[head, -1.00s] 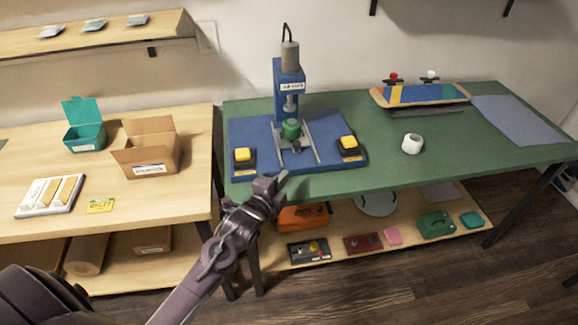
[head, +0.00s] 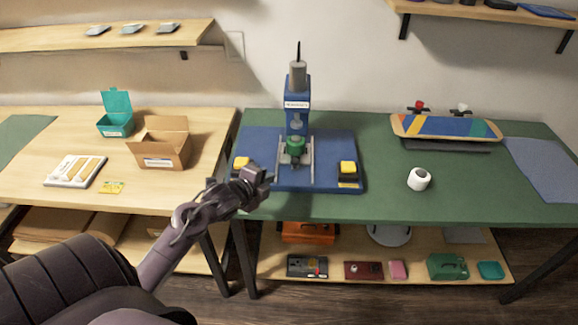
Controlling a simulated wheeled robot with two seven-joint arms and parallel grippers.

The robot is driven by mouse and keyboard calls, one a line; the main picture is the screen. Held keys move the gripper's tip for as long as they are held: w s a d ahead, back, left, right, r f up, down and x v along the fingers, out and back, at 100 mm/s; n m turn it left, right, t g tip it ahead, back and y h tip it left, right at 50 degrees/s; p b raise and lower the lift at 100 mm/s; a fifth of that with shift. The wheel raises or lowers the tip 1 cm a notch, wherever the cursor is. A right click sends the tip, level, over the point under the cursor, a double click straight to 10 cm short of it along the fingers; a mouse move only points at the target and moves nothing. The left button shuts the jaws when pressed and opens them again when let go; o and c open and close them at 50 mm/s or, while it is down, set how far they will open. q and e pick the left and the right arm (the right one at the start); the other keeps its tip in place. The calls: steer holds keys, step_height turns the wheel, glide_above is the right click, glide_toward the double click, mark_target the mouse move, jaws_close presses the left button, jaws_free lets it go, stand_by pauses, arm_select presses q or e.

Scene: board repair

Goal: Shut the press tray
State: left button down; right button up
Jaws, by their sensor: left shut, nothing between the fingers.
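The blue press (head: 298,95) stands on a blue base (head: 325,150) on the green table. Its tray (head: 295,162), on two rails under the press head, carries a green round part (head: 296,146). How far out the tray stands is hard to tell. Yellow-topped buttons sit on the base at the left (head: 241,162) and right (head: 348,168). My left gripper (head: 265,180) is shut and empty at the front left edge of the base, left of the tray's front, and partly covers the base's corner. My right gripper is not in view.
A white tape roll (head: 419,179) and a skateboard deck (head: 446,127) lie to the right on the green table (head: 390,200). The wooden table at left holds an open cardboard box (head: 160,145) and a teal bin (head: 115,122). A lower shelf (head: 350,270) holds several tools.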

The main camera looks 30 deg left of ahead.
arm_select(q)
glide_toward(294, 153)
steer(key=d+f, duration=0.2)
steer(key=shift+s+d+f+p, duration=0.1)
steer(key=shift+s+d+p, duration=0.15)
steer(key=shift+p, duration=0.15)
steer(key=shift+w+f, duration=0.15)
steer(key=shift+w, duration=0.5)
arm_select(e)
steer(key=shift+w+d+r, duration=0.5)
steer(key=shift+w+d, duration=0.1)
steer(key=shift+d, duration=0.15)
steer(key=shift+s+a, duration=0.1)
arm_select(q)
steer(key=shift+w, duration=0.1)
steer(key=w+a+b, duration=0.1)
steer(key=w, duration=0.1)
steer(key=w+a+b, duration=0.1)
steer(key=shift+w+a+f+b, duration=0.15)
steer(key=shift+w+a+b, duration=0.15)
steer(key=shift+w, duration=0.1)
steer(key=shift+r, duration=0.3)
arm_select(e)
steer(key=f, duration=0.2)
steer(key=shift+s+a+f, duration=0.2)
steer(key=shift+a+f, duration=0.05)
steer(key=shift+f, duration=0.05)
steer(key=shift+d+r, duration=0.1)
